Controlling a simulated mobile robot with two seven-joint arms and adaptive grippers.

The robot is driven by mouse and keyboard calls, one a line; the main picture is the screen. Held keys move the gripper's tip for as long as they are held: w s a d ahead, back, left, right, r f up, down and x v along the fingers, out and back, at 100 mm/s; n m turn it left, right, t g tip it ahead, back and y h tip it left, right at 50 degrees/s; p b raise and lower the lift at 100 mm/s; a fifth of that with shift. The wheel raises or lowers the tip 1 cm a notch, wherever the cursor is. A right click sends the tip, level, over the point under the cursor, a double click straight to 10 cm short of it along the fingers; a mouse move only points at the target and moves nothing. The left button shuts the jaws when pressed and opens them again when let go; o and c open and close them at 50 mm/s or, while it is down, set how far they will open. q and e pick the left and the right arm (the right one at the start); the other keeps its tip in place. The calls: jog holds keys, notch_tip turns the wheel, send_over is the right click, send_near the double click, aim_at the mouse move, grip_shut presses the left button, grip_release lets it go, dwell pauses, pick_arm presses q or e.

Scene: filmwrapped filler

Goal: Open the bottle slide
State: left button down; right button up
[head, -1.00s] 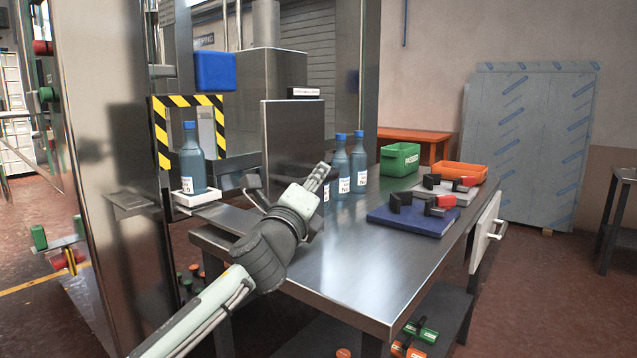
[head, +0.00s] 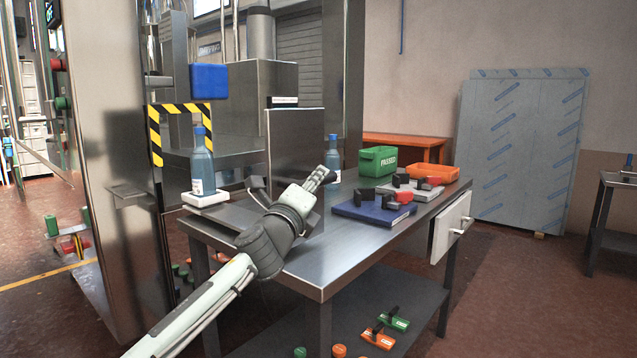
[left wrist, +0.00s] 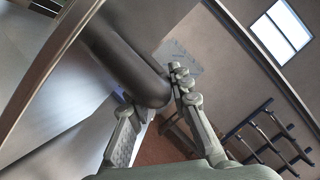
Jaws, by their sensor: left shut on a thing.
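My left gripper (head: 318,180) is in front of the lower right part of an upright steel panel (head: 295,145) above the steel table. In the left wrist view, the gripper's fingers (left wrist: 152,98) are closed on either side of a dark rounded bar (left wrist: 128,65), which looks like a handle. What the bar joins to is not clear. A blue-capped bottle (head: 203,168) stands upright on a white pad (head: 206,198) left of the panel. Another bottle (head: 333,157) stands partly behind the panel's right edge. Which part is the bottle slide cannot be told for certain. My right gripper is not in view.
A striped frame (head: 155,140) borders the machine opening.

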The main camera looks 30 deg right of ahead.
pick_arm(q)
jog(key=c, duration=1.4)
grip_release()
jog(key=shift+o, duration=0.2)
jog(key=v, duration=1.2)
jog(key=shift+s+f, duration=0.1)
